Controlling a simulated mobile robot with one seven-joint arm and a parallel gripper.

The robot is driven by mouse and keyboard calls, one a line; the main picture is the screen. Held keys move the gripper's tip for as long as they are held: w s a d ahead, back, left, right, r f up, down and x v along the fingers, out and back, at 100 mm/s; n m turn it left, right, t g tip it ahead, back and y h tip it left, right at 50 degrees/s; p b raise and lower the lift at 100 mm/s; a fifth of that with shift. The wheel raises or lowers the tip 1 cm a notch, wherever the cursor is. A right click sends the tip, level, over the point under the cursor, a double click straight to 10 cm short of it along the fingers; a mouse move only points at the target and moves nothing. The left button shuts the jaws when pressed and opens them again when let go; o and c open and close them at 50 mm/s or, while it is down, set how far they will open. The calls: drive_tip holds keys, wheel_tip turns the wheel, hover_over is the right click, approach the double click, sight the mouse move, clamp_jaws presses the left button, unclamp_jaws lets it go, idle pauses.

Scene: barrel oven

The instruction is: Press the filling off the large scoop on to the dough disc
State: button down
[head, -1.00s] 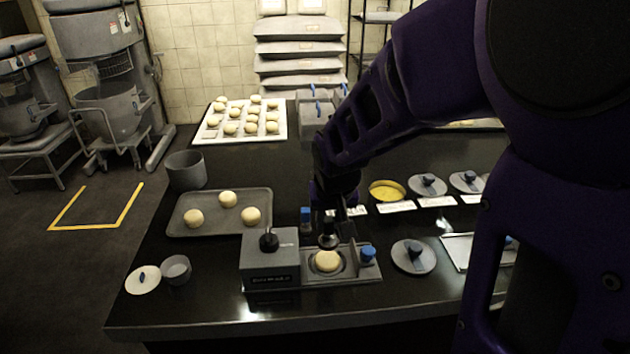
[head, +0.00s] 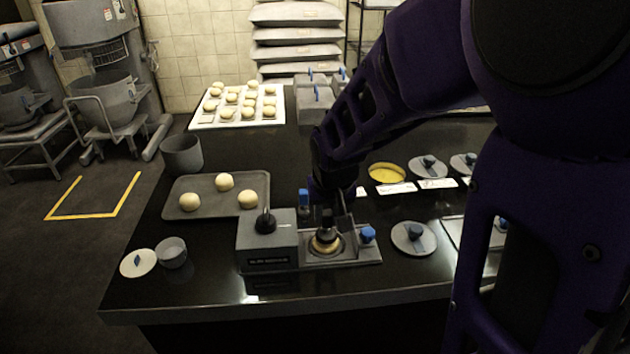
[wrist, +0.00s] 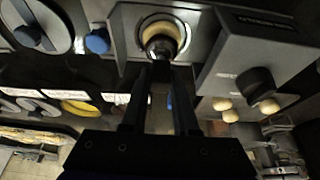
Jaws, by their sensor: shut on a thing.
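My gripper (head: 326,222) is shut on a dark, round-headed tool, which I take for the large scoop (head: 325,238). It is held upright over the pale dough disc (head: 333,247) in the round seat of the grey metal station. In the wrist view the fingers (wrist: 160,72) close on the scoop (wrist: 160,46), whose dark head covers the middle of the disc. The dough disc (wrist: 176,29) shows there as a pale ring around it. The scoop looks down on the disc, but I cannot tell if they touch. No filling can be made out.
A grey box with a black knob (head: 266,240) stands just left of the seat. A blue knob (head: 367,234) is to its right, and a blue-topped item (head: 304,199) behind. A tray (head: 185,212) holds dough balls. A yellow-filled bowl (head: 387,173) stands back right.

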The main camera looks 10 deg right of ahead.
drive_tip(key=shift+f+b, duration=0.45)
drive_tip(key=shift+f, duration=0.15)
idle(1.6)
drive_tip(key=shift+r+p, duration=2.65)
drive_tip(key=shift+r, duration=0.95)
